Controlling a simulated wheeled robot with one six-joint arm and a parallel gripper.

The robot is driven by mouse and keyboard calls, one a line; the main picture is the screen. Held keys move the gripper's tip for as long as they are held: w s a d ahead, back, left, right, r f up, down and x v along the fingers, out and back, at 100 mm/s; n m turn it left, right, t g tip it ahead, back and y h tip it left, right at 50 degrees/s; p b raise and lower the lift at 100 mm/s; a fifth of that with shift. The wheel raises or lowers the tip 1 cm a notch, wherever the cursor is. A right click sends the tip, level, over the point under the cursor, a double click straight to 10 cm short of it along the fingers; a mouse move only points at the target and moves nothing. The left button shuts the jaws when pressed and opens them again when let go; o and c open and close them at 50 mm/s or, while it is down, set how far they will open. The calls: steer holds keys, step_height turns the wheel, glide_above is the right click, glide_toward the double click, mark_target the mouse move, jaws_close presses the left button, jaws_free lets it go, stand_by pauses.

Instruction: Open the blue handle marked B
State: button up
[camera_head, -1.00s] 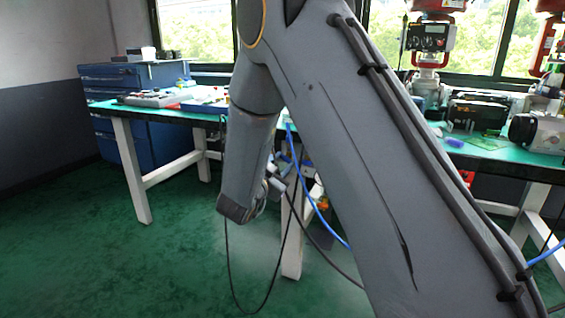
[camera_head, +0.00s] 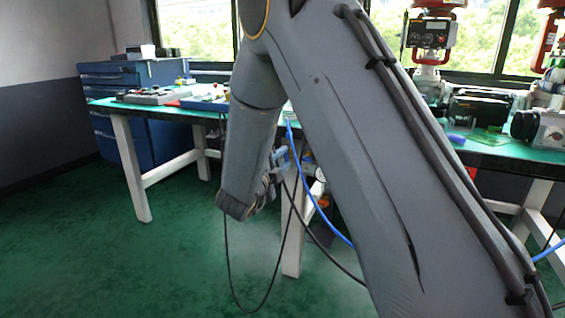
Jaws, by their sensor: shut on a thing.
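My arm's large grey links fill the middle of the view, and the wrist (camera_head: 236,203) hangs down in front of the bench. My gripper (camera_head: 272,177) shows only in part just right of the wrist, small and half covered by my arm. It is shut on a small blue part (camera_head: 280,156), which looks like the blue handle. The fingertips are not clear. No letter B is readable, and how far the handle is turned cannot be told.
The green-topped bench (camera_head: 175,108) has white legs and carries tools and instruments. A blue drawer cabinet (camera_head: 110,75) stands at the back left. A red-framed device (camera_head: 430,36) stands at the back right. Blue and black cables hang near my wrist. The floor at left is clear.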

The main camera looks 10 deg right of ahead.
steer(key=shift+m+b, duration=0.3)
steer(key=shift+m, duration=0.8)
steer(key=shift+s, duration=0.1)
steer(key=shift+f, duration=0.1)
steer(key=o, duration=0.8)
steer(key=shift+c, duration=0.2)
steer(key=shift+s+a, duration=0.3)
steer(key=shift+s, duration=0.05)
steer(key=p+v, duration=0.1)
steer(key=v, duration=0.6)
steer(key=shift+d, duration=0.1)
